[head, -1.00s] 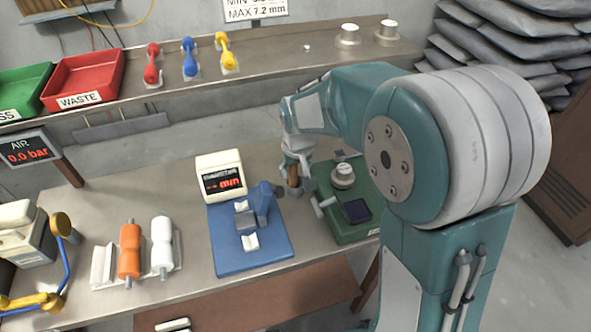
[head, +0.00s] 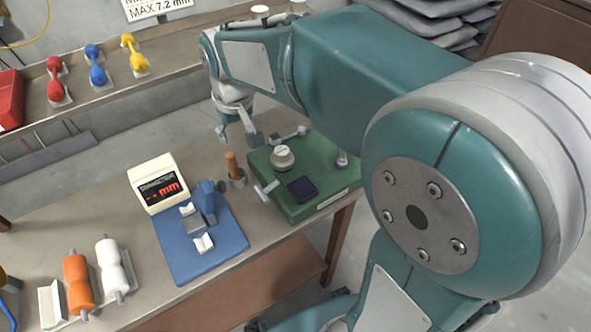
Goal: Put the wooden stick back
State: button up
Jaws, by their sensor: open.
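The wooden stick (head: 232,166) stands nearly upright in a small grey metal holder (head: 238,182) on the bench, between the blue diameter gauge (head: 196,262) and the green device (head: 328,205). My gripper (head: 237,137) is open and empty. It hangs behind and above the stick in the picture, apart from it, with its fingers pointing down. The lower end of the stick is hidden inside the holder.
The gauge display (head: 158,184) stands left of the stick. The green device carries a round knob (head: 282,157). An orange spool (head: 78,284) and a white spool (head: 111,266) lie at front left. Red, blue and yellow handled pieces sit on the rear shelf.

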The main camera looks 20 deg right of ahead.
jog(key=s+d+m+t, duration=0.1)
jog(key=s+d, duration=0.3)
jog(key=s, duration=0.5)
jog(key=s+d+r+m+t, duration=0.1)
jog(key=s+d, duration=0.3)
jog(key=s, duration=0.6)
jog(key=shift+r+t, duration=0.3)
jog(key=shift+t, duration=0.3)
